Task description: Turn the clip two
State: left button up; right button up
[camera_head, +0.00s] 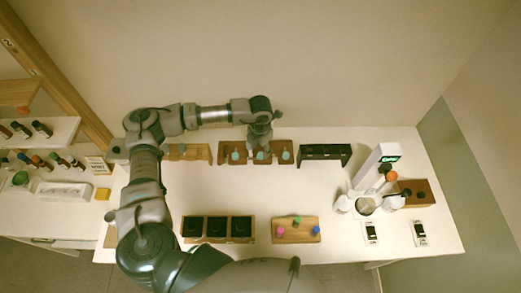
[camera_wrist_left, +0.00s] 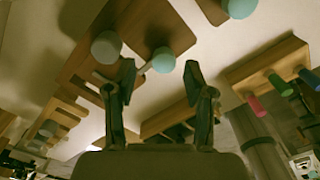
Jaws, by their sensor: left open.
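A brown wooden rack (camera_head: 272,146) at the back of the white table holds three pieces with teal round ends, likely the clips. The left piece (camera_head: 235,155) and right piece (camera_head: 285,156) show clearly; the middle one is partly under my left gripper. My left gripper (camera_head: 259,146) is over the rack's middle. In the left wrist view its two fingers (camera_wrist_left: 160,88) are apart. A teal round end (camera_wrist_left: 163,60) on a pale stem shows between and just beyond the fingertips; I cannot tell whether they touch. Another round end (camera_wrist_left: 106,47) is left of it. My right gripper is not in view.
A black rack (camera_head: 325,151) stands right of the brown one, a light wooden rack (camera_head: 190,152) left. In front are a tray with black squares (camera_head: 217,228) and a block with coloured knobs (camera_head: 295,231). A white device (camera_head: 376,168) stands right. The table's middle is clear.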

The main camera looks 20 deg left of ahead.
pick_arm(q)
notch_tip(320, 180, down, 2)
jog(key=shift+d+f, duration=0.25)
jog(key=shift+f, duration=0.1)
jog(key=c, duration=0.6)
jog(key=shift+a, duration=0.1)
grip_shut()
